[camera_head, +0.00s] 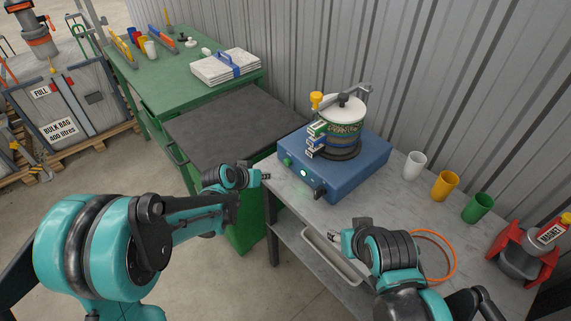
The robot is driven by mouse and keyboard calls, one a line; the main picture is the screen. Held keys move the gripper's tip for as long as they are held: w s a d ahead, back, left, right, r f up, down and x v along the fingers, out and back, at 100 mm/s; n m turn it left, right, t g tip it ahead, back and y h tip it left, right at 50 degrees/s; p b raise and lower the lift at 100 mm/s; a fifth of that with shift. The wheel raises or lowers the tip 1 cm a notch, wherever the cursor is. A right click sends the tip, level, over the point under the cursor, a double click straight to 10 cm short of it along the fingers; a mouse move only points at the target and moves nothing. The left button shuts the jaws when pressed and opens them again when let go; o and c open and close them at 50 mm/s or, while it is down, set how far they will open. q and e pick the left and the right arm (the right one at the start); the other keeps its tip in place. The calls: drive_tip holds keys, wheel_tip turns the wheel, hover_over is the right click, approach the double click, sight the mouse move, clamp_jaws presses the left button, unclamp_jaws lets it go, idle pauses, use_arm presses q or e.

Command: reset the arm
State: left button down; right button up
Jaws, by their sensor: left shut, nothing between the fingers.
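My left arm comes in from the left, and its gripper (264,176) is shut and empty. It hangs over the gap by the left edge of the grey workbench (390,195), left of the blue box-shaped device. My right gripper (334,236) is over the front edge of the same bench, in front of the blue device. It is small in view, and I cannot tell whether its fingers are open or shut.
A blue device (350,175) bears a banded pot (343,112). White (414,166), yellow (444,186) and green (478,208) cups stand to its right. A red-and-grey container (520,258) is at far right. A green table (165,75) with a dark mat (220,118) stands at left.

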idle(0.7)
use_arm(q)
drive_tip(key=s+a+r+n+y, duration=0.1)
drive_tip(key=s+a+r+y, duration=0.1)
drive_tip(key=s+a+r, duration=0.75)
drive_tip(key=s+a+n+y, duration=0.1)
drive_tip(key=s+a, duration=0.2)
drive_tip(key=s, duration=0.5)
drive_tip(key=s+a+f+n+y, duration=0.1)
drive_tip(key=s+a+y, duration=0.1)
drive_tip(key=s, duration=0.7)
drive_tip(key=shift+s+a+f+y, duration=0.15)
drive_tip(key=shift+a+f+y, duration=0.15)
drive_tip(key=shift+a, duration=0.6)
idle(3.8)
